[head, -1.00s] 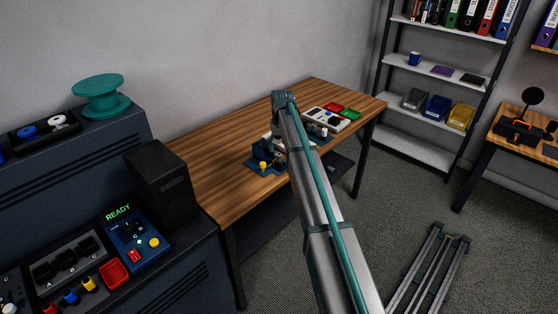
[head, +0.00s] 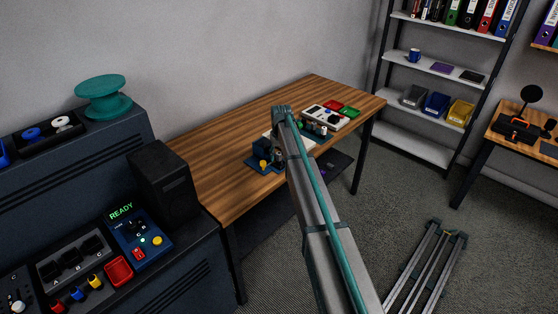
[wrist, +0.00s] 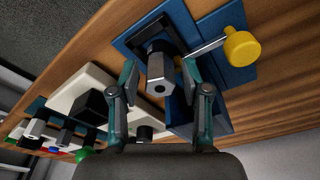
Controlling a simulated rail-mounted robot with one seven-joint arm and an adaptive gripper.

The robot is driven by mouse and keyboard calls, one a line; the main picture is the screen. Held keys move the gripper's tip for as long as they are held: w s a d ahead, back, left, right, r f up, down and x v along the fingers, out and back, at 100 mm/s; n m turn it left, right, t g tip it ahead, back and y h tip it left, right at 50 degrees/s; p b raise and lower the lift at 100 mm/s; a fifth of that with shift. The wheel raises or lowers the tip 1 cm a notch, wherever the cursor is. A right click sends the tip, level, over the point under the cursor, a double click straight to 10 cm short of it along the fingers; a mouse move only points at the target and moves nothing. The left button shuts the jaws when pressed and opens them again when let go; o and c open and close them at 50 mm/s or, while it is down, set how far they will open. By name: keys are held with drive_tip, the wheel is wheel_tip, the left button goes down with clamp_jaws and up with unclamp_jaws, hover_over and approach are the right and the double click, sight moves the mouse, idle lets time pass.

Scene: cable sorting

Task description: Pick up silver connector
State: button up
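A silver hexagonal connector (wrist: 160,84) with a dark collar sits in a blue fixture (wrist: 213,22) in the wrist view, its hollow end facing the camera. My gripper (wrist: 160,68) is open, with one teal-grey finger on each side of the connector. A gap shows between each finger and the connector. In the head view the blue fixture (head: 266,166) stands on the wooden table, and my arm hides most of the gripper and the connector.
A lever with a yellow knob (wrist: 242,48) sticks out beside the connector. A white block with a black part (wrist: 90,103) and several other connectors lie to the left in the wrist view.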

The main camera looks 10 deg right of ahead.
clamp_jaws()
drive_tip(key=shift+r, duration=0.1)
drive_tip(key=shift+r+b, duration=0.8)
drive_tip(key=shift+r, duration=0.05)
drive_tip(key=s+d+r+b, duration=0.2)
drive_tip(key=s+r, duration=1.1)
drive_tip(key=r, duration=0.3)
drive_tip(key=shift+s+d, duration=0.25)
drive_tip(key=shift+s, duration=0.1)
